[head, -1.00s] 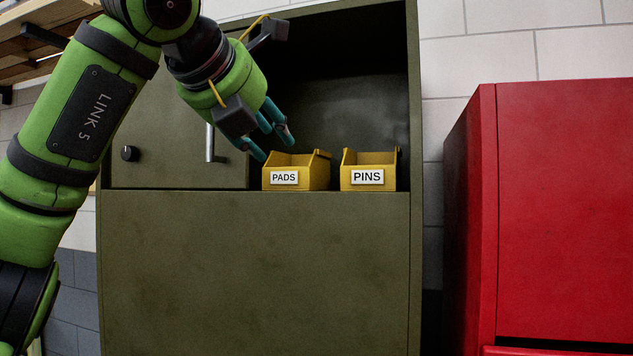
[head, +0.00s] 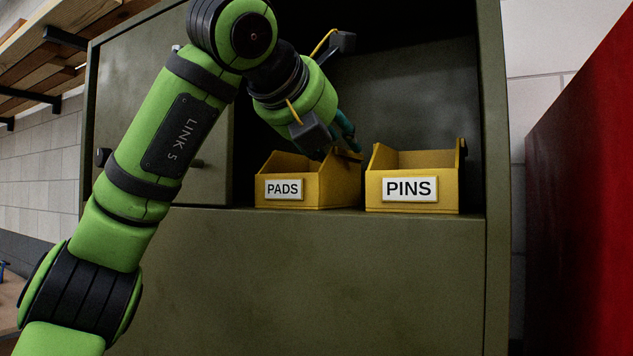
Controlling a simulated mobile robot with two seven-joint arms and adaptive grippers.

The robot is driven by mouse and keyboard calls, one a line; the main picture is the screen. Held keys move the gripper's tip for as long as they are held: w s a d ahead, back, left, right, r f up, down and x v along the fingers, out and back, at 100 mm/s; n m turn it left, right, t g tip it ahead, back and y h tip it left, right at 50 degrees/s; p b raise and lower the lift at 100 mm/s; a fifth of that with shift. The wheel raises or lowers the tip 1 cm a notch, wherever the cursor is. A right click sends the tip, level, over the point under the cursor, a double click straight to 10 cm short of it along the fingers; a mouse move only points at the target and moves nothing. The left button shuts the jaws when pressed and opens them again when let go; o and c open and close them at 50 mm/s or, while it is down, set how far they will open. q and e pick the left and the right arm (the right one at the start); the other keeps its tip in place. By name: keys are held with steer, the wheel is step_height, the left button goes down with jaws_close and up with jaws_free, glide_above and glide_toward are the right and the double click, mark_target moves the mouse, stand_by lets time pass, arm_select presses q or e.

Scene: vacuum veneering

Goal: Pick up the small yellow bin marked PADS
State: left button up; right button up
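The small yellow PADS bin (head: 300,190) stands upright on the shelf of an olive-green cabinet, its white label facing me. My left gripper (head: 340,150) comes from the upper left and reaches down over the bin's back right part. Its teal fingers are close to the raised back rim. The near finger is largely hidden by the gripper body and the bin, so its opening and any contact are unclear. The bin still rests on the shelf. My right gripper is not in view.
A yellow PINS bin (head: 413,185) stands just right of the PADS bin, with a narrow gap between. The cabinet (head: 340,280) has a closed panel with a handle and knob left of the bins. A red cabinet (head: 590,190) stands at the right.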

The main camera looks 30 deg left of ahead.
mark_target(346, 159)
arm_select(q)
steer(key=p+x, duration=0.1)
steer(key=x, duration=0.3)
steer(key=shift+w+a+f+p, duration=0.1)
steer(key=shift+w+f+p, duration=0.05)
steer(key=shift+w+p, duration=0.2)
steer(key=shift+w+f, duration=0.1)
steer(key=shift+w, duration=0.1)
steer(key=shift+s, duration=0.1)
steer(key=shift+c, duration=0.8)
jaws_close()
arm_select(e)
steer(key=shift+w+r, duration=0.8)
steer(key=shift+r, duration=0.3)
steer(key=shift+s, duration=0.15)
